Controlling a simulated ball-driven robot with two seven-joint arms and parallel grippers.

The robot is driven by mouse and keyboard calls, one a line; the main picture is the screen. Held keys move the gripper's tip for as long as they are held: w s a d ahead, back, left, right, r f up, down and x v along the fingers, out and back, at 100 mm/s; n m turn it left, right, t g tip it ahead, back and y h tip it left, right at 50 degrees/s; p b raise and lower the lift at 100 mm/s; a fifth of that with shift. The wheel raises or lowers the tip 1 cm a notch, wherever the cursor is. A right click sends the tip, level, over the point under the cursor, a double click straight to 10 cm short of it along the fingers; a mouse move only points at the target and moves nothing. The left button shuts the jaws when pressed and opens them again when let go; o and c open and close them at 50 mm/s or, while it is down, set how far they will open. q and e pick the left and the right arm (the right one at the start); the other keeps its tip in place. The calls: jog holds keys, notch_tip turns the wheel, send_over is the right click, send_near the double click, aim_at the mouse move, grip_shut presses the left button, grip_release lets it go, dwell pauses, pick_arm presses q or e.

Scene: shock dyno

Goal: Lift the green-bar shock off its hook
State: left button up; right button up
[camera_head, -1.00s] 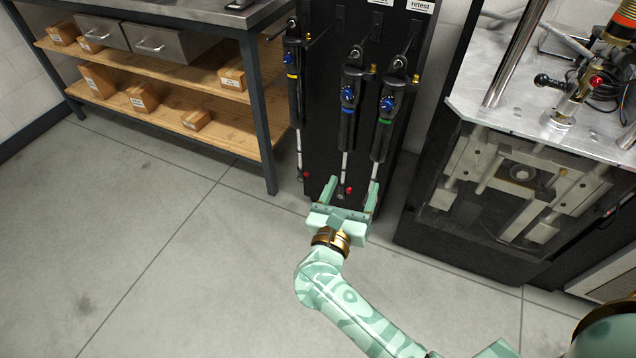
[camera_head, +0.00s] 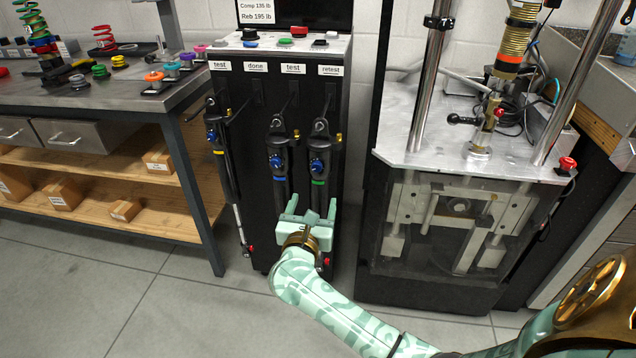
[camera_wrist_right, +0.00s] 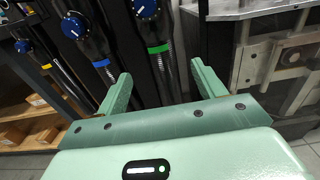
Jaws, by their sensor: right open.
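The green-bar shock (camera_head: 319,163) hangs upright on the front of the black rack, rightmost of three shocks. It has a black body, a blue knob and a green band, which also shows in the right wrist view (camera_wrist_right: 158,48). My right gripper (camera_head: 312,203) is open, its fingers pointing up at the rack, just below the green and blue bands. In the right wrist view, the green-bar shock's lower part runs between the open fingers (camera_wrist_right: 161,70), apart from both. Its lower end is hidden behind my gripper in the head view. My left gripper is out of view.
A blue-bar shock (camera_head: 278,165) hangs close on the left, a yellow-bar shock (camera_head: 219,150) farther left. The black rack (camera_head: 265,110) carries labels reading test, done, test, retest. A steel-topped machine (camera_head: 455,165) stands to the right, a workbench (camera_head: 110,95) to the left. Floor in front is clear.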

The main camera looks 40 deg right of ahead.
aim_at(318, 187)
jog(key=b+x, duration=0.1)
jog(key=x, duration=0.4)
jog(key=shift+f, duration=0.15)
jog(key=b+x, duration=0.1)
jog(key=x, duration=0.3)
jog(key=shift+b, duration=0.3)
jog(key=shift+w+d, duration=0.15)
jog(key=shift+d, duration=0.05)
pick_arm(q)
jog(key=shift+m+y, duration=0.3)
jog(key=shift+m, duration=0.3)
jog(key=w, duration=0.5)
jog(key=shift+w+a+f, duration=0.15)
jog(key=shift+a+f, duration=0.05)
pick_arm(e)
jog(key=c, duration=1.4)
jog(key=o, duration=0.5)
jog(key=shift+r, duration=0.3)
jog(key=shift+c, duration=0.2)
grip_shut()
